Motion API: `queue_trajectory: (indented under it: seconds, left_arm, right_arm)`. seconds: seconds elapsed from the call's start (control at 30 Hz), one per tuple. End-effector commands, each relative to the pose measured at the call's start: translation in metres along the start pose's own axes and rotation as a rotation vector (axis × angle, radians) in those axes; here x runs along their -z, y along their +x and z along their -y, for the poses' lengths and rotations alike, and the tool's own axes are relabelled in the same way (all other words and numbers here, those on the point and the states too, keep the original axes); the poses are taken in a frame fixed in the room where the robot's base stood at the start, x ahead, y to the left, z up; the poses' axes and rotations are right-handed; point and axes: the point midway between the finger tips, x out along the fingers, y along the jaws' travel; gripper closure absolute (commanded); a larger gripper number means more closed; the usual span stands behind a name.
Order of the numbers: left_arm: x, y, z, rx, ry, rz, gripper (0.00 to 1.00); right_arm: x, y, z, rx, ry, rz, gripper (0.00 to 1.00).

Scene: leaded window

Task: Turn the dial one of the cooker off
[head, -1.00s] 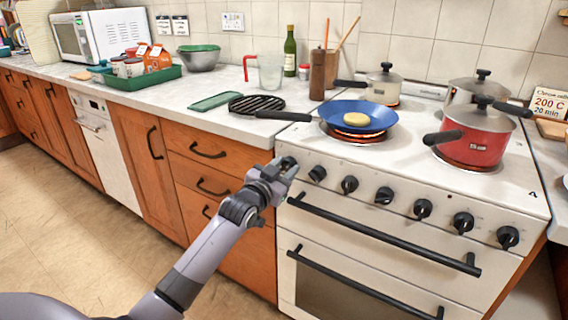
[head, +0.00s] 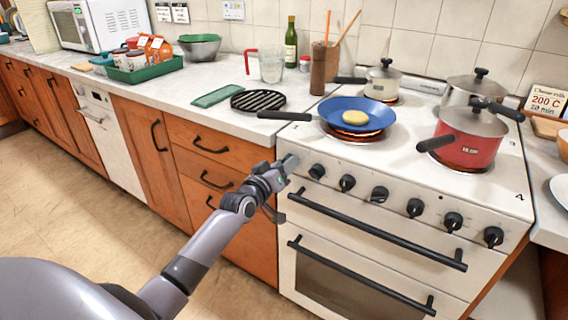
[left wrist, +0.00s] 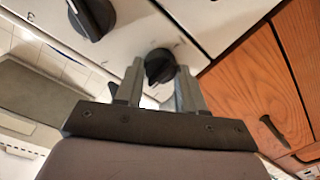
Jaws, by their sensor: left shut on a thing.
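The cooker (head: 400,245) has a row of several black dials along its white front. My left gripper (head: 291,161) is at the left end of this row, by the wooden cabinet, and hides the dial there in the head view. In the left wrist view that dial (left wrist: 159,66) sits between the two fingertips of the left gripper (left wrist: 160,76), which is shut on it. Its setting mark is not readable. The neighbouring dial (left wrist: 92,16) is beside it, clear of the fingers. My right gripper is out of view.
A blue pan (head: 357,111) with a yellow round piece stands on a glowing front-left ring. A red pot (head: 470,142) stands on the front-right ring. Black oven handles (head: 375,228) stick out below the dials. A black rack (head: 258,101) lies on the counter.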

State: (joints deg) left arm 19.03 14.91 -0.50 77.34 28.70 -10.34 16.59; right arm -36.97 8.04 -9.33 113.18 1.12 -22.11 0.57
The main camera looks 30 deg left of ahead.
Motion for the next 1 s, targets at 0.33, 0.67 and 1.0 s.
queue_trajectory:
  seconds: [0.33, 0.67, 1.0]
  left_arm:
    - [-0.0001, 0.0000, 0.0003, -0.002, -0.064, 0.004, 0.92]
    - [-0.0002, 0.0000, 0.0003, -0.002, -0.067, 0.004, 0.92]
    - [0.0000, 0.0000, 0.0002, -0.002, -0.065, 0.004, 0.36]
  right_arm:
    - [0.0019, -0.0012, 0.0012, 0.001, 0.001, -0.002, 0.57]
    - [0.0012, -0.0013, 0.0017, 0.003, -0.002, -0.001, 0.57]
    - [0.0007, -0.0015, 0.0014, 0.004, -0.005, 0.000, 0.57]
